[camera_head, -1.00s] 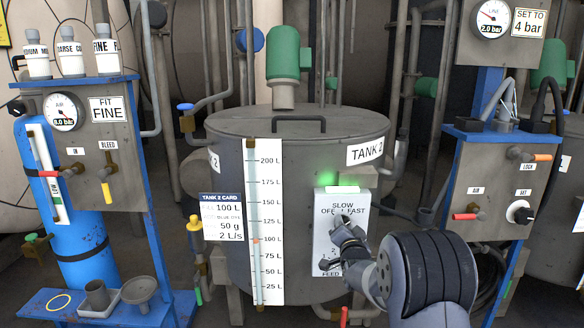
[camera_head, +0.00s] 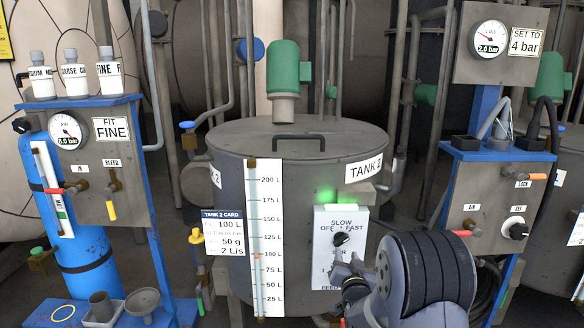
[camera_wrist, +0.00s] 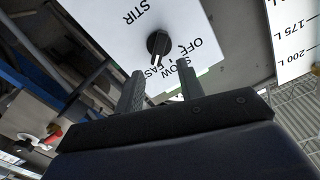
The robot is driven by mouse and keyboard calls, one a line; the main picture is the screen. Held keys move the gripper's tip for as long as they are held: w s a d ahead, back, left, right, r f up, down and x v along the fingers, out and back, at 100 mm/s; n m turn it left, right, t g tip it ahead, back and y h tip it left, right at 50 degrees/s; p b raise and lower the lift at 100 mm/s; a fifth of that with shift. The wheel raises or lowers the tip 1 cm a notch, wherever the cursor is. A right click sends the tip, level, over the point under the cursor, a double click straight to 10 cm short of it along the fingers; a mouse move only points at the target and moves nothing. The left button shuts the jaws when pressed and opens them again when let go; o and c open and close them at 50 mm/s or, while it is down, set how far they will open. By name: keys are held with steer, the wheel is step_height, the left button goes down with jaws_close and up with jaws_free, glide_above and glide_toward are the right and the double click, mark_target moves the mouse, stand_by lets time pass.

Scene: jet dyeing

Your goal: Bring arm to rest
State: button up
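My gripper (camera_head: 350,277) is in front of the lower part of the white control panel on Tank 2 (camera_head: 228,180), below the black selector knob (camera_head: 341,239). In the wrist view the two fingers (camera_wrist: 158,92) stand apart with nothing between them. The knob (camera_wrist: 158,44) is beyond the fingertips, with a gap. The knob's labels read SLOW, OFF and FAST, with STIR beside it. A green lamp glows above the panel (camera_head: 334,220). The panel's lower labels are partly hidden by my arm.
On the left stands a blue-framed station with a gauge (camera_head: 67,130), several bottles and a blue cylinder (camera_head: 85,265). On the right is a panel with a gauge (camera_head: 489,39) reading 2.0 bar and a SET knob (camera_head: 518,231). Pipes stand behind the tank.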

steer(key=shift+s, duration=2.05)
